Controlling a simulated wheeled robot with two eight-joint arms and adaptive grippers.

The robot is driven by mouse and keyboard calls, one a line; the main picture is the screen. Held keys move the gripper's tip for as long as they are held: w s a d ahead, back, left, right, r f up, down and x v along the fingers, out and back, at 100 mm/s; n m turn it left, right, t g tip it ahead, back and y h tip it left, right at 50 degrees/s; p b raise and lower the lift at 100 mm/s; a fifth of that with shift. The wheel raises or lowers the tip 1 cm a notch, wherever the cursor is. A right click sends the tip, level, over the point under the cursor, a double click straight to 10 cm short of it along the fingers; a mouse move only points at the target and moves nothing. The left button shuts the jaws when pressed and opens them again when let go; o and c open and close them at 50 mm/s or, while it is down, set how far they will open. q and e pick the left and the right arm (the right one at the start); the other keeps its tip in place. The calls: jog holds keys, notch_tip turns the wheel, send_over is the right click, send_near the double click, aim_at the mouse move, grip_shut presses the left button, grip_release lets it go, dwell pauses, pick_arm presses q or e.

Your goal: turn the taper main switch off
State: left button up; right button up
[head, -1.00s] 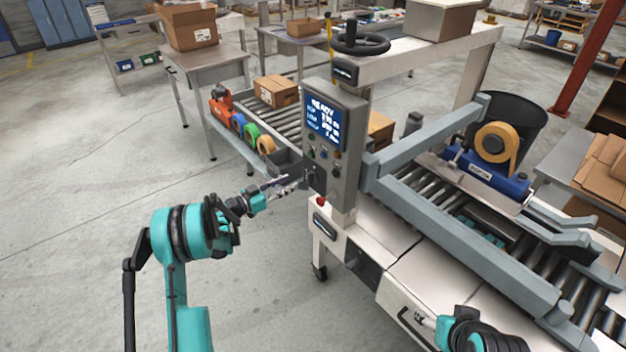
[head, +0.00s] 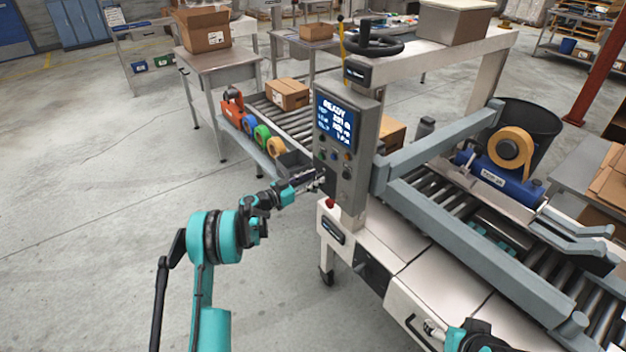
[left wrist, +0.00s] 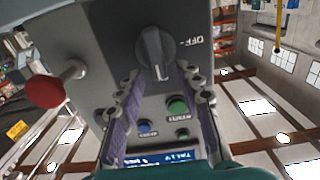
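The main switch is a dark grey rotary knob (left wrist: 153,55) on the taper's control box, close up in the left wrist view. In the head view, the left gripper (head: 318,181) is at the lower front of the control box (head: 345,150) and hides the knob.
A red mushroom button (left wrist: 45,91) stands out beside the switch. Green (left wrist: 177,106) and blue (left wrist: 147,128) buttons are near the fingers. The taper's roller bed (head: 440,205) extends right; coloured tape rolls (head: 262,136) stand behind the gripper. Open floor lies left.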

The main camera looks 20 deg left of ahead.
pick_arm(q)
grip_shut()
jog(key=n+b, duration=0.2)
jog(key=n, duration=0.4)
jog(key=w+a+f+n+b, duration=0.1)
jog(key=n, duration=0.5)
jog(key=a+f+n+b, duration=0.1)
jog(key=n+b, duration=0.1)
jog(key=n, duration=0.3)
jog(key=shift+w+f+n+b, duration=0.25)
jog(key=shift+n+b, duration=0.1)
jog(key=shift+n, duration=0.05)
dwell(0.3)
